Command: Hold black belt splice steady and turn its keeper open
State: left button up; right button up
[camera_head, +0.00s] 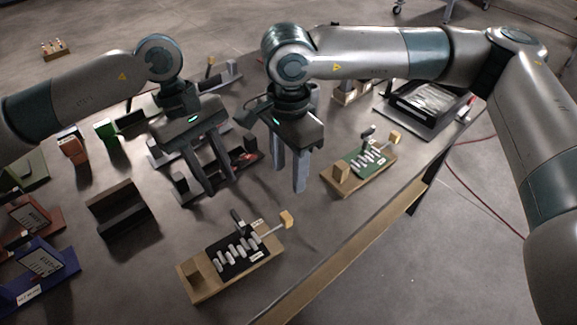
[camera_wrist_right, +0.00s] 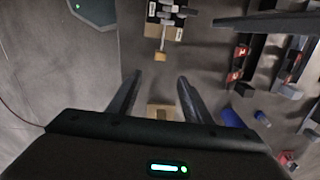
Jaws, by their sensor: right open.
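The black belt splice (camera_head: 228,262) lies on a wooden base near the front of the table. A row of pale strips crosses its black plate. A dark upright lever (camera_head: 238,219) stands at its back edge, and a rod with a tan block (camera_head: 287,219) sticks out at its far right end; which is the keeper I cannot tell. My left gripper (camera_head: 222,186) is open and empty, above and behind the splice. My right gripper (camera_head: 289,192) is open and empty, above the table behind the tan block. The splice also appears at the top of the right wrist view (camera_wrist_right: 164,22).
A green splice (camera_head: 362,160) on a wooden base sits to the right. A dark slotted block (camera_head: 124,212) stands left of the black splice. Blue (camera_head: 40,268) and red-brown holders fill the left edge. The table's front-right edge (camera_head: 345,240) is close; the table around the black splice is mostly bare.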

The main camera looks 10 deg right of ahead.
aim_at(237, 217)
jog(key=shift+f, duration=0.15)
notch_tip(237, 217, down, 17)
jog(key=shift+f, duration=0.1)
dwell(0.8)
pick_arm(q)
jog(key=shift+c, duration=0.5)
pick_arm(e)
grip_shut()
pick_arm(q)
jog(key=s+d+r+m+t+y, duration=0.2)
jog(key=s+r+t, duration=0.1)
jog(key=shift+s+d, duration=0.2)
jog(key=shift+d, duration=0.15)
jog(key=shift+f, duration=6)
